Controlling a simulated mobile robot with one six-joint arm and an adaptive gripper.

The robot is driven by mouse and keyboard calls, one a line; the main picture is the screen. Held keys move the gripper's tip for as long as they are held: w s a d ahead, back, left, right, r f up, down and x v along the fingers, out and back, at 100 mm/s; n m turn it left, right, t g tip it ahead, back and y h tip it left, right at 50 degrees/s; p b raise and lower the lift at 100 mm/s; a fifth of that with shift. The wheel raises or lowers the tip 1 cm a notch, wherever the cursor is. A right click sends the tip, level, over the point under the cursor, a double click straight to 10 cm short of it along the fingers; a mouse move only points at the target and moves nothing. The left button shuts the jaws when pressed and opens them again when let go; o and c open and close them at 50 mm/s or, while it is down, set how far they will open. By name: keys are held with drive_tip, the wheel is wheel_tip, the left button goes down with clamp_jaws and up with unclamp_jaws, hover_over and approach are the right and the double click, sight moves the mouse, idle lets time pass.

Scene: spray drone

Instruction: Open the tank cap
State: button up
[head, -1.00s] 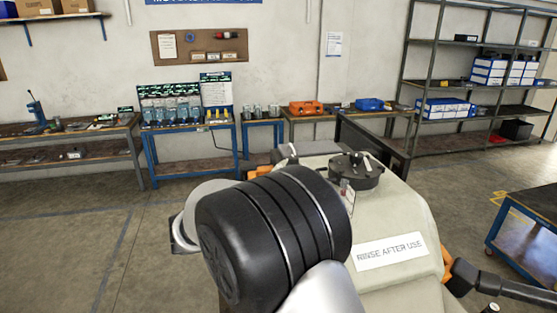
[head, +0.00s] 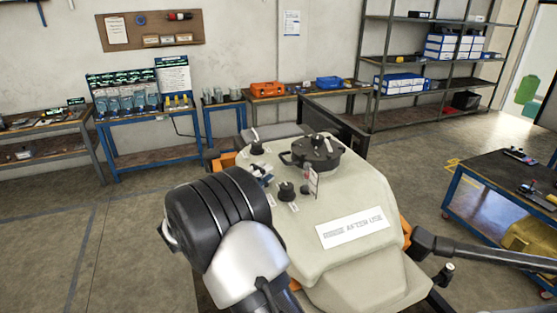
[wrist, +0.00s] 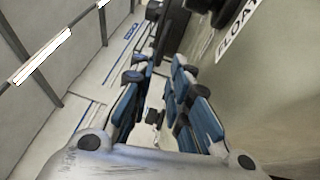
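The spray tank (head: 355,275) is a pale beige body with a white label, in the middle of the head view. The black round tank cap (head: 318,152), with a raised centre, sits on its top towards the back and looks seated. My arm covers the tank's left side in the head view, and my gripper cannot be made out there. In the wrist view my gripper (wrist: 158,72) has its blue-padded fingers apart, with nothing between them. The cap cannot be clearly identified in that view.
Small black knobs (head: 287,191) and a little upright tag stand on the tank near the cap. A dark arm-like bar (head: 490,255) extends from the tank's right side. A blue cart (head: 500,185) stands at right. Benches and shelving line the back wall. Floor is clear at left.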

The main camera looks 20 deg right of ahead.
drive_tip(key=p+x, duration=0.1)
drive_tip(key=x, duration=0.6)
drive_tip(key=shift+d, duration=0.1)
drive_tip(key=shift+c, duration=0.4)
clamp_jaws()
